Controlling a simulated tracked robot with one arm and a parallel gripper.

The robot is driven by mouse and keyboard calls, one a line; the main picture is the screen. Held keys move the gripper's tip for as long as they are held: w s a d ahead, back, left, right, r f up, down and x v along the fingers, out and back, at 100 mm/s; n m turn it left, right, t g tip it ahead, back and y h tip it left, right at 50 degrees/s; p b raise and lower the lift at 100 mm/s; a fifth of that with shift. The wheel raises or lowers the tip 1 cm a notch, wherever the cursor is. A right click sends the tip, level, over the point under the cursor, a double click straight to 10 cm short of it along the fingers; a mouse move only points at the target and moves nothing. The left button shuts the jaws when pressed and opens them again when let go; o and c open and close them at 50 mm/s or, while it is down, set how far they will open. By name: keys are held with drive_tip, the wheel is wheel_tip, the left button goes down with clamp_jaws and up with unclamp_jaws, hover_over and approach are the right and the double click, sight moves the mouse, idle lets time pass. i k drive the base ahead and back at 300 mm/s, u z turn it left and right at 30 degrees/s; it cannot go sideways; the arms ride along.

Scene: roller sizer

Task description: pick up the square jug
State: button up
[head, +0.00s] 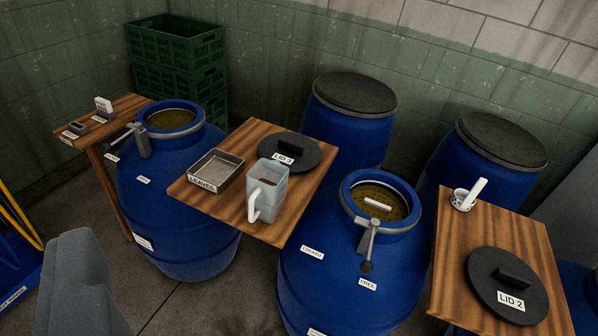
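The square jug (268,190) is a pale, translucent, square-sided vessel with a white handle toward the front left. It stands upright on the middle wooden board (228,208), near its front right edge. Its top is open and something brownish shows inside. I cannot make out my gripper in this view, and nothing is seen touching the jug.
A metal tray (217,170) labelled LEAVES and the black lid 3 (290,150) share the board. Open blue barrels (180,213) (340,275) with lever handles flank it. Lid 2 (507,287) and a white-handled cup (466,197) are on the right board. Green crates (177,62) stand behind.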

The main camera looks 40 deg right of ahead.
sight(267, 181)
drive_tip(key=z, duration=0.55)
drive_tip(key=i, duration=1.2)
drive_tip(key=z, duration=0.65)
